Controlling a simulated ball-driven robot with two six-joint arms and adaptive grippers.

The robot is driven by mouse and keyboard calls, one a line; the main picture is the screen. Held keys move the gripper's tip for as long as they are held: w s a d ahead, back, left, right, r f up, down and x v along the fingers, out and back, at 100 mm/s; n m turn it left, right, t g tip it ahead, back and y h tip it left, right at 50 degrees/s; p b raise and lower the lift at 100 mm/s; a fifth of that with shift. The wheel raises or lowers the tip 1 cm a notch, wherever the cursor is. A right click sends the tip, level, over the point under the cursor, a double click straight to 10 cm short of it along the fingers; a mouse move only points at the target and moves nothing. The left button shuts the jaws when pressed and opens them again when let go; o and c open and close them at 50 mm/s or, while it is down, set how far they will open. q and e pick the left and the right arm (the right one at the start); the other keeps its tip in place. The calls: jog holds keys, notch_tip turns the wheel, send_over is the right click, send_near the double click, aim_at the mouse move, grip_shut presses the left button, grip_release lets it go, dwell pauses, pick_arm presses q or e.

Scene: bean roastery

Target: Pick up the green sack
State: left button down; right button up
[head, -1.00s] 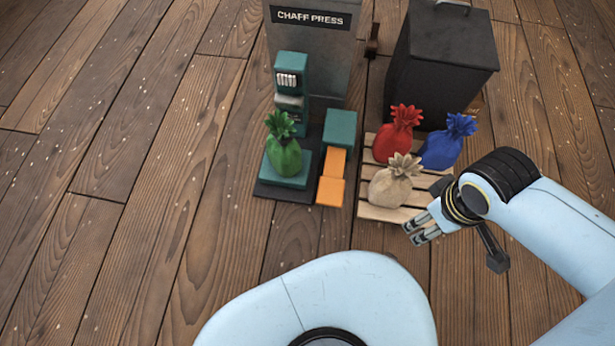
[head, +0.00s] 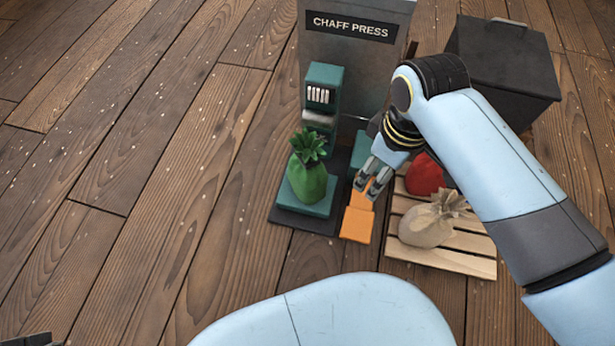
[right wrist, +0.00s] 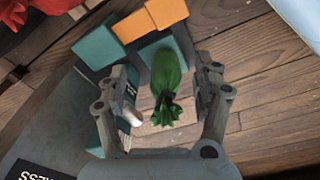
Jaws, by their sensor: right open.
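The green sack (head: 308,183) stands upright on a teal platform (head: 322,207) of the chaff press, its leafy top free. My right gripper (head: 367,190) is open and empty, right of the sack and over the orange blocks in the head view. In the right wrist view the green sack (right wrist: 166,78) shows between the two spread fingers of the right gripper (right wrist: 162,68), and I see no contact. At the bottom left edge of the head view a dark piece shows, likely part of my left gripper (head: 30,340); its jaws are cut off.
Orange blocks (head: 357,224) lie right of the platform. A pale slatted pallet (head: 470,258) holds a beige sack (head: 427,225) and a red sack (head: 424,174). The press's sign panel (head: 351,27) and a dark bin (head: 505,65) stand behind. The plank floor at left is clear.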

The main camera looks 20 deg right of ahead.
aim_at(304, 145)
jog(key=w+a+n, duration=0.1)
jog(key=w+a, duration=0.2)
jog(key=w, duration=0.1)
jog(key=w+a+f+n, duration=0.1)
jog(key=w+a+n, duration=0.1)
jog(key=w, duration=0.3)
jog(key=w+a+f+n+y, duration=0.1)
jog(key=w+a+n, duration=0.1)
jog(key=w, duration=0.3)
jog(key=shift+a, duration=0.8)
jog(key=f+b, duration=0.2)
jog(key=f, duration=0.2)
jog(key=shift+w+a+f+b, duration=0.1)
jog(key=shift+w+a+b, duration=0.1)
jog(key=shift+a+b, duration=0.15)
pick_arm(q)
jog(key=w+f+t+b, duration=0.1)
jog(key=w+f+t, duration=0.4)
jog(key=f+t, duration=0.1)
jog(key=shift+d+f+h, duration=0.3)
jog(key=shift+d+f, duration=0.1)
jog(key=shift+f, duration=0.15)
pick_arm(e)
jog(key=shift+w+f, duration=0.1)
jog(key=shift+f, duration=0.8)
